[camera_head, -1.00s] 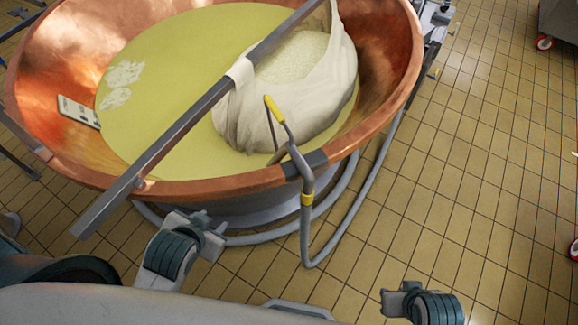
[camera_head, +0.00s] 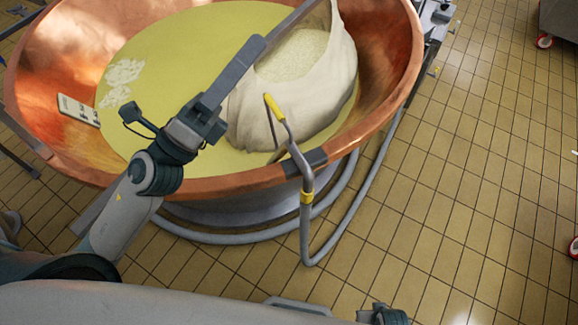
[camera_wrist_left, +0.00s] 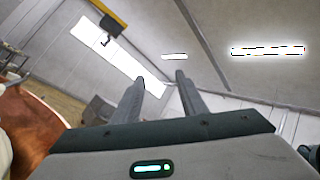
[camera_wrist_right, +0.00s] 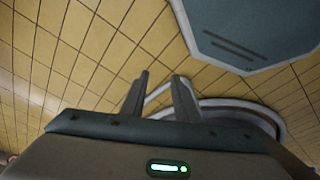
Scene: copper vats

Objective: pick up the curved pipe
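The curved pipe (camera_head: 307,181) is grey metal with a yellow grip (camera_head: 274,107) and a yellow band. It bends over the near rim of the copper vat (camera_head: 235,187), one end inside by the white cloth, and runs down outside into a grey hose. My left gripper (camera_head: 252,55) is over the vat, left of and beyond the pipe, apart from it. In the left wrist view its fingers (camera_wrist_left: 161,80) are parted and empty, facing a wall and ceiling. My right gripper's fingers (camera_wrist_right: 163,76) are parted and empty in the right wrist view, above floor tiles.
A metal bar (camera_head: 307,14) crosses the vat, partly hidden behind my left gripper. A white cloth bundle (camera_head: 300,95) hangs from it in yellow liquid. A pale panel (camera_head: 78,110) lies at the vat's left inner wall. Hose loops (camera_head: 350,215) lie below.

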